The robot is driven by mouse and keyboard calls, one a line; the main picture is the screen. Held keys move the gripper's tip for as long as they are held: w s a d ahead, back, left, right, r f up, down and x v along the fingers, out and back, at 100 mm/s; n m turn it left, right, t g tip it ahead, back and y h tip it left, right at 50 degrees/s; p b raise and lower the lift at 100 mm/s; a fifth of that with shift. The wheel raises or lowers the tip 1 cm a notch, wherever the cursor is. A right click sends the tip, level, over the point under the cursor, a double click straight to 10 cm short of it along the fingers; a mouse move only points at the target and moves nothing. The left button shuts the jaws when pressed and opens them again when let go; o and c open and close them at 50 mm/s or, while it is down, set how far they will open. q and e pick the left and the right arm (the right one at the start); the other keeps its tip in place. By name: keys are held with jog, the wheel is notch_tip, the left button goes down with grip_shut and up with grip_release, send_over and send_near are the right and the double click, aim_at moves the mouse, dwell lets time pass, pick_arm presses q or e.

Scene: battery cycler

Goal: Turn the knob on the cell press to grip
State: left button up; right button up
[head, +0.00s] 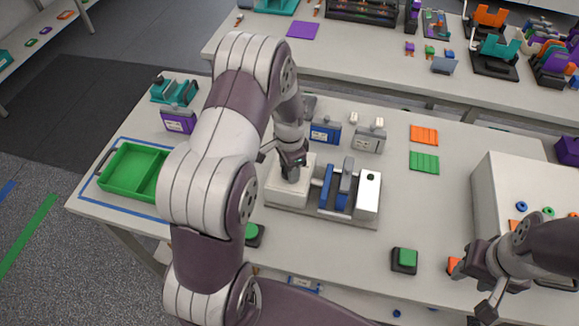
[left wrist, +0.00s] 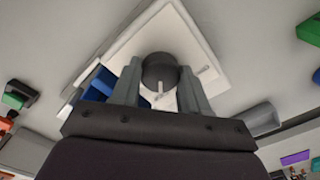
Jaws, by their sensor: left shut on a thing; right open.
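The cell press (head: 368,195) stands mid-table, with a white block at its left end and blue and grey plates between its ends. Its dark grey round knob (left wrist: 159,70) sits on the white block and carries a white pointer line; a small light mark is on the block beside it. My left gripper (head: 292,174) points down over the white block, its fingers on either side of the knob, shut on it. In the head view the gripper mostly hides the knob. My right gripper (head: 480,281) is open and empty at the lower right, away from the press.
A green tray (head: 130,172) lies at the table's left. Blue and grey devices (head: 325,131) stand behind the press. An orange plate (head: 424,135) and a green plate (head: 424,162) lie to its right. A green button (head: 404,257) sits near the front edge, and a white box (head: 505,190) stands at right.

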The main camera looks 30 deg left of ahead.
dwell(0.3)
pick_arm(q)
jog(key=o, duration=1.1)
jog(key=shift+c, duration=0.2)
notch_tip(320, 180, up, 13)
jog(key=b, duration=0.2)
jog(key=shift+b, duration=0.4)
jog(key=shift+f, duration=0.1)
